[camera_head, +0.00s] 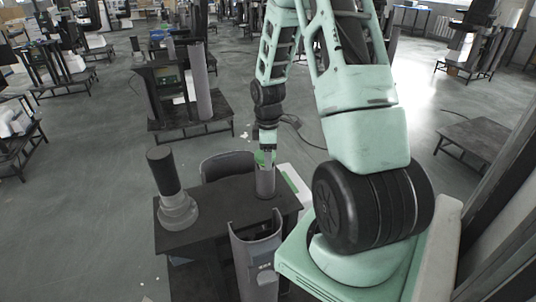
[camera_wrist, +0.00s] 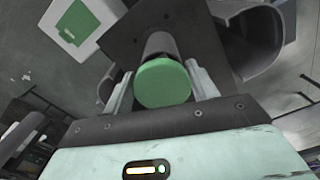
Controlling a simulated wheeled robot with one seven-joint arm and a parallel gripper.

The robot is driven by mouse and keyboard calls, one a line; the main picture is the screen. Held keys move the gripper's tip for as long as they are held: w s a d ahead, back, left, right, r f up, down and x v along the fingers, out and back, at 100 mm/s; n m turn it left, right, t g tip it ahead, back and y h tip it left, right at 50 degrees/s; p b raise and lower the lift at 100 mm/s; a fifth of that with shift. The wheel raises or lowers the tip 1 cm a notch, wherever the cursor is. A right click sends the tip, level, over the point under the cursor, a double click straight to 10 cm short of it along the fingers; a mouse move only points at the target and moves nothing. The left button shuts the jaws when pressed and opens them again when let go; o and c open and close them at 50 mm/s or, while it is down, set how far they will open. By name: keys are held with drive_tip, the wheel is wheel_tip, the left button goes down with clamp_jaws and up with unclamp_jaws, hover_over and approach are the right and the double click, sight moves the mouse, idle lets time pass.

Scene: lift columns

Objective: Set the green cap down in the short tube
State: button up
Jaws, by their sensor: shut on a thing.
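The green cap (camera_wrist: 163,83) is round and sits between the two fingers of my gripper (camera_wrist: 161,86) in the wrist view. In the head view my gripper (camera_head: 266,154) points down, and a sliver of the green cap (camera_head: 260,157) shows at its fingers. The short tube (camera_head: 265,182) is grey and stands upright on the dark table, directly under the gripper. It also shows in the wrist view (camera_wrist: 160,43), just beyond the cap and in line with it. The cap hides the tube's mouth, so I cannot tell whether the cap touches it.
The dark table (camera_head: 226,208) also holds a black cylinder on a grey flanged base (camera_head: 174,190) at its left. A curved grey shell (camera_head: 256,258) stands at the front. A white and green panel (camera_head: 295,182) lies right.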

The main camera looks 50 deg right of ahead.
drive_tip(key=shift+f, duration=0.45)
idle(1.4)
drive_tip(key=o, duration=1)
drive_tip(key=shift+r+p, duration=3.2)
drive_tip(key=shift+r, duration=0.35)
